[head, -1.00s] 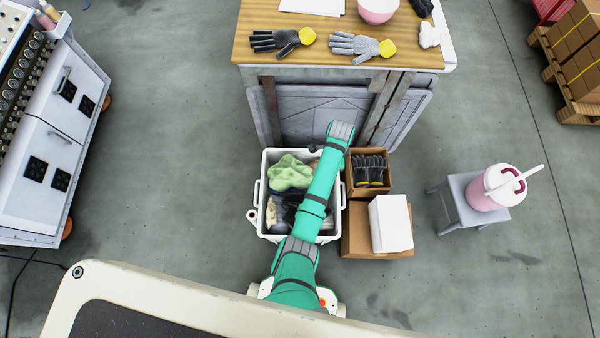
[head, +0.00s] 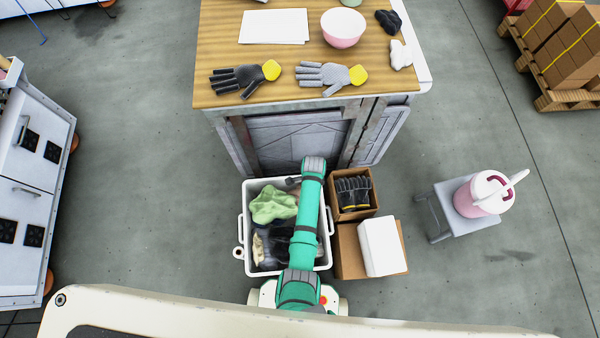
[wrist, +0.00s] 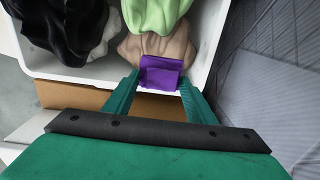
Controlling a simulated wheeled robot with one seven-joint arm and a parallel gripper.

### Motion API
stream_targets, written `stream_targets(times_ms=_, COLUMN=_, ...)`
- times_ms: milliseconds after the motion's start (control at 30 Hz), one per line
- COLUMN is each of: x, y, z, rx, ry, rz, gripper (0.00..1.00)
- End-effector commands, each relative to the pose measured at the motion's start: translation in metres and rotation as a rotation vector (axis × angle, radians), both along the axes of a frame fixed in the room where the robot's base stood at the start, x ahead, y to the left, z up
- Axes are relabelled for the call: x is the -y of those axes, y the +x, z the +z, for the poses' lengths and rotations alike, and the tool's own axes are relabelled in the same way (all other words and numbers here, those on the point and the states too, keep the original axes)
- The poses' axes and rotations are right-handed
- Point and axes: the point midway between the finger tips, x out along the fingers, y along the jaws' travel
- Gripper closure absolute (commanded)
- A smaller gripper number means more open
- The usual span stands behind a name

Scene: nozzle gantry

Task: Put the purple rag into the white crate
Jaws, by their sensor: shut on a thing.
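The purple rag (wrist: 161,74) is a small folded cloth between the two teal fingers of my gripper (wrist: 160,84) in the wrist view. My gripper is shut on it. The rag shows in front of a beige cloth and overlaps the rim of the white crate; I cannot tell whether it touches either. In the head view the white crate (head: 242,222) stands on the floor below the wooden table, with several cloths inside. My arm crosses over its right part. The rag and my fingertips are hidden in the head view.
In the crate lie a green cloth (head: 273,205) and dark cloths. A cardboard box of black gloves (head: 353,192) and a box with a white block (head: 380,246) stand right of it. The wooden table (head: 215,60) stands behind. Floor is free further right, before the stool (head: 465,215).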

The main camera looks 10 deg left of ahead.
Motion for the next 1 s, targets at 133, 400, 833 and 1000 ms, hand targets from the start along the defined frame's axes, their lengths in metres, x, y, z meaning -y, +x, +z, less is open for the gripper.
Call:
stream_targets(times_ms=133, x=-0.002, y=0.0, z=-0.024, rx=-0.001, ry=0.0, rz=0.003, gripper=0.7)
stream_targets(times_ms=400, x=0.0, y=0.0, z=-0.045, rx=-0.001, ry=0.001, rz=-0.001, gripper=0.7)
stream_targets(times_ms=833, x=0.001, y=0.001, z=-0.071, rx=0.001, ry=0.0, rz=-0.003, gripper=0.7)
stream_targets(times_ms=1000, x=0.001, y=0.0, z=-0.072, rx=0.0, ry=0.0, rz=-0.002, gripper=0.7)
